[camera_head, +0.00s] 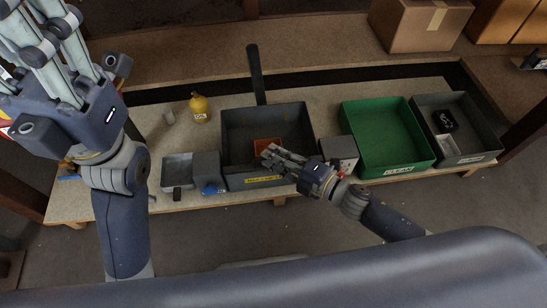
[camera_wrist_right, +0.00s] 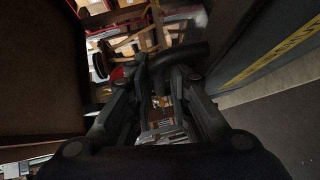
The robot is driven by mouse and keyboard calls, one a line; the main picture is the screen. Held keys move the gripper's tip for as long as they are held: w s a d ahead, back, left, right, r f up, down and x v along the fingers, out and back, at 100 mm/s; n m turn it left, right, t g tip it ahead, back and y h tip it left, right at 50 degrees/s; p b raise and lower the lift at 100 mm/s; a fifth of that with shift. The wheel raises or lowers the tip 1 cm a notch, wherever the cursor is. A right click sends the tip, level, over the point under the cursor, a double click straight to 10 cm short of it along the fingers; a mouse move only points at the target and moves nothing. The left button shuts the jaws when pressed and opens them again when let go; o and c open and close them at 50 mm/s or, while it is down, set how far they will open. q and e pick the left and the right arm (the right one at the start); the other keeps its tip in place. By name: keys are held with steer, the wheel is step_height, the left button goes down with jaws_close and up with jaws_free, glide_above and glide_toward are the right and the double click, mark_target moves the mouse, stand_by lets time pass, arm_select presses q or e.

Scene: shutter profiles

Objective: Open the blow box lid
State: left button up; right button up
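A large dark grey open box (camera_head: 234,124) stands mid-table, with yellow tape on its front wall and an orange piece (camera_head: 267,146) inside. I cannot tell for sure which box is the blow box; no lid is clearly seen. My right gripper (camera_head: 270,156) is over the large box's front edge, fingers pointing left. In the right wrist view, its two fingers (camera_wrist_right: 156,75) lean inward near a dark rounded part; whether they are shut or touch it is unclear. My left gripper (camera_head: 45,15) is raised at the upper left, fingertips partly cut off by the frame edge.
A small grey box (camera_head: 207,164) and grey tray (camera_head: 176,168) stand left of the large box, and a yellow bottle (camera_head: 199,110) behind them. To the right are a small grey box (camera_head: 340,149), a green bin (camera_head: 383,130) and a grey bin (camera_head: 484,154).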

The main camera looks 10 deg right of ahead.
steer(key=shift+w+a, duration=0.2)
jaws_close()
steer(key=shift+r, duration=0.1)
